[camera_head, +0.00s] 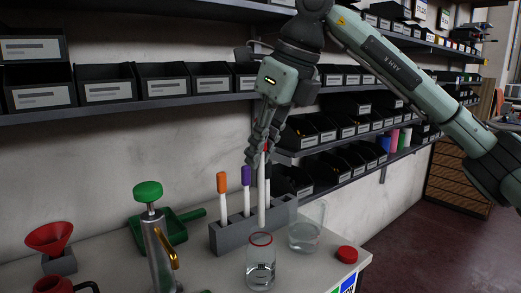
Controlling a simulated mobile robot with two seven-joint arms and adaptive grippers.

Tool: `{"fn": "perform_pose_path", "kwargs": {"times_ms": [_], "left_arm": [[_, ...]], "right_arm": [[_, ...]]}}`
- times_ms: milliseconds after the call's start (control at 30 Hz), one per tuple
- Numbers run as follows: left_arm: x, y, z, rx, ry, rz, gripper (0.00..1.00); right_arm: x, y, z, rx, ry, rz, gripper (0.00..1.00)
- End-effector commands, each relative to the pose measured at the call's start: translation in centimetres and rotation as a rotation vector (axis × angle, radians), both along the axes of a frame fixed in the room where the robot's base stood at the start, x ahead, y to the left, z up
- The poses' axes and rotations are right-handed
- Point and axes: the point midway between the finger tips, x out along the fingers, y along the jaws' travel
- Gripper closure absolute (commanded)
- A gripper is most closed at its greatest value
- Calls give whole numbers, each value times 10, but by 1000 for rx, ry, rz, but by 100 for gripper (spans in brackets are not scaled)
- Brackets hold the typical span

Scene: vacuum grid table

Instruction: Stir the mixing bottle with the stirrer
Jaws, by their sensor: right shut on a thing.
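My right gripper (257,152) is shut on the upper part of a white, red-topped stirrer (262,195), which hangs upright. The fingers partly hide its red top. Its lower end shows against the front of the grey rack, just above the mouth of the mixing bottle. The mixing bottle (261,270) is clear glass with a red rim and stands upright and open at the front of the table. I cannot tell exactly how far the stirrer tip is from the rim. My left gripper is not in view.
The grey rack (228,238) behind the bottle holds an orange-topped marker (222,195) and a purple-topped one (246,190). A glass beaker (305,235) and red cap (347,255) stand right. A green-topped metal dispenser (158,250), green dustpan (175,228) and red funnel (49,238) stand left.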

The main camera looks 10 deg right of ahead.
Motion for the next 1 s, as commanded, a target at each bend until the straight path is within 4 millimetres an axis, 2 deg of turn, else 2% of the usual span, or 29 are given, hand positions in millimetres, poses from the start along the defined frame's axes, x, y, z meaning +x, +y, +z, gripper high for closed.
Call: {"fn": "perform_pose_path", "kwargs": {"times_ms": [300, 500, 1000], "left_arm": [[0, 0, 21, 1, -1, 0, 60], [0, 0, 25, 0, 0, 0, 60], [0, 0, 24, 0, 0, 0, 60]], "right_arm": [[0, 0, 26, 1, -1, 0, 100], [0, 0, 40, 0, 0, 1, 100], [0, 0, 40, 0, 0, 0, 100]]}}
